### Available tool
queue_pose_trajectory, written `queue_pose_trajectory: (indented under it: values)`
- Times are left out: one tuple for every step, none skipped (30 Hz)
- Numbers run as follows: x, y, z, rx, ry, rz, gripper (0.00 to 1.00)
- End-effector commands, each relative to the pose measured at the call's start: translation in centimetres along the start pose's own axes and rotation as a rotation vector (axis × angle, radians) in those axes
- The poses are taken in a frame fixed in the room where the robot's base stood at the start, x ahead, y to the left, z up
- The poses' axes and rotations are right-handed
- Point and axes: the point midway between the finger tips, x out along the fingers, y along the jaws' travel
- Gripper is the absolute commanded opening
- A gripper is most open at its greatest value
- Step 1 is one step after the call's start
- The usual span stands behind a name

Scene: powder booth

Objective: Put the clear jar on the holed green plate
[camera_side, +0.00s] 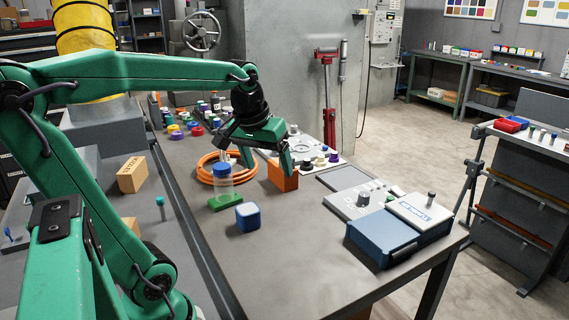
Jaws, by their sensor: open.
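The clear jar (222,182) with a blue lid stands upright on the bench, left of the middle. The green plate (228,204) lies flat at the jar's foot. The jar's base overlaps the plate in this view and appears to rest on it. Any holes in the plate are too small to see or are covered. My gripper (267,165) is open and empty, with its fingers pointing down. It is to the right of the jar and a little higher, apart from it. One finger overlaps an orange block in the picture; I cannot tell whether they touch.
The orange block (281,180) is right of the jar, and an orange hose coil (207,176) lies behind it. A blue cube (248,217) is in front. A blue-and-white case (385,238) sits at the bench's right end. Jars and coloured rolls crowd the back.

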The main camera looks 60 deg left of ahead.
Motion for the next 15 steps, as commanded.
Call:
queue_pose_trajectory:
  values:
    - [-0.2, 1.0, 1.4, 0.064, 0.018, 0.018, 0.78]
    - [-0.2, 1.5, 2.2, 0.100, 0.028, 0.028, 0.78]
    - [-0.2, 2.0, 3.2, 0.148, 0.041, 0.041, 0.78]
    - [-0.2, 2.5, 4.0, 0.184, 0.051, 0.051, 0.78]
    - [-0.2, 2.8, 4.7, 0.219, 0.063, 0.061, 0.78]
    - [-0.2, 3.3, 5.7, 0.266, 0.075, 0.074, 0.78]
    - [-0.1, 3.6, 6.4, 0.299, 0.085, 0.083, 0.78]
    - [-0.1, 3.9, 7.1, 0.331, 0.096, 0.093, 0.78]
    - [0.0, 4.2, 8.0, 0.371, 0.107, 0.105, 0.78]
    - [0.1, 4.3, 8.6, 0.397, 0.115, 0.112, 0.78]
    - [0.2, 4.5, 9.1, 0.424, 0.124, 0.120, 0.78]
    - [0.3, 4.7, 9.7, 0.452, 0.133, 0.129, 0.78]
    - [0.4, 4.8, 10.2, 0.472, 0.138, 0.135, 0.78]
    - [0.4, 4.9, 10.5, 0.489, 0.144, 0.140, 0.78]
    - [0.5, 5.0, 10.9, 0.507, 0.150, 0.146, 0.78]
